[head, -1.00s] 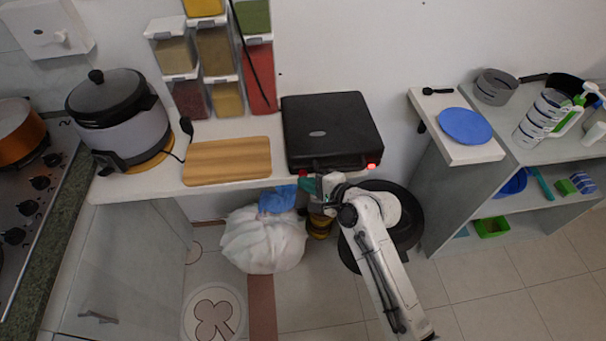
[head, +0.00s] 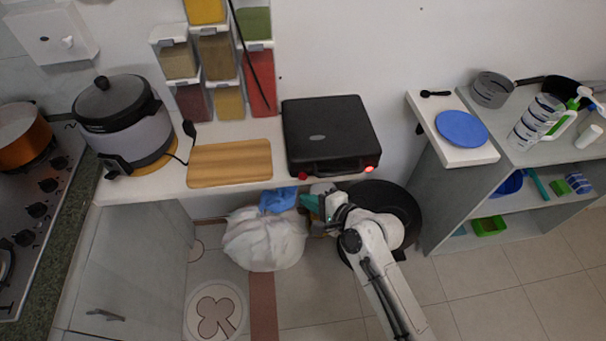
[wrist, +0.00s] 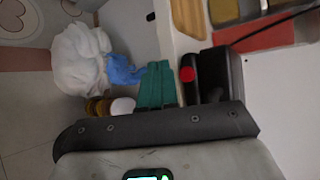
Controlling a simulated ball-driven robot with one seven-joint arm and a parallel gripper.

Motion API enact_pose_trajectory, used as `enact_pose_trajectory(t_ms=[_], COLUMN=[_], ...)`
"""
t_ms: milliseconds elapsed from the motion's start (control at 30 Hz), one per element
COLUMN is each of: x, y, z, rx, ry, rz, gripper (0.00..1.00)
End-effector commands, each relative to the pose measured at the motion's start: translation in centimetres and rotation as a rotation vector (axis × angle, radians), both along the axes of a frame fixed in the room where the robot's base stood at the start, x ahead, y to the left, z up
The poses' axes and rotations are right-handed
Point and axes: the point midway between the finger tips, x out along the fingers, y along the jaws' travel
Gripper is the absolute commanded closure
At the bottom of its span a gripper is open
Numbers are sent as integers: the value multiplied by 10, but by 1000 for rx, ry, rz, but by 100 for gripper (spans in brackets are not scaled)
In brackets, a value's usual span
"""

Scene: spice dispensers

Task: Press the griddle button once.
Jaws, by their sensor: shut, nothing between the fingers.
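The black griddle (head: 330,130) sits closed on the counter in the head view. Its front edge has a dark red button (head: 305,174) at the left and a brightly glowing red spot (head: 369,169) at the right. My gripper (head: 309,205) has teal fingers and is below and in front of the griddle's left front corner, apart from it. In the wrist view my shut, empty fingers (wrist: 155,84) show beside a round red button (wrist: 187,74) on the black griddle (wrist: 215,75). The picture does not show contact with it.
A wooden board (head: 230,163) lies left of the griddle. A white bag (head: 265,240) with a blue cloth (head: 278,200) is under the counter edge, left of my gripper. A dark round bin (head: 390,205) is behind my arm. A shelf unit (head: 470,200) stands at right.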

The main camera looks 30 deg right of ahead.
Motion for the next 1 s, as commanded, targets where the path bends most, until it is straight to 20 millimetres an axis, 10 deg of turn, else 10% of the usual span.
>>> enact_pose_trajectory(t_ms=[1000], x=[-17], y=[5], z=[0], rx=[0], ry=[0], rz=[0], gripper=[100])
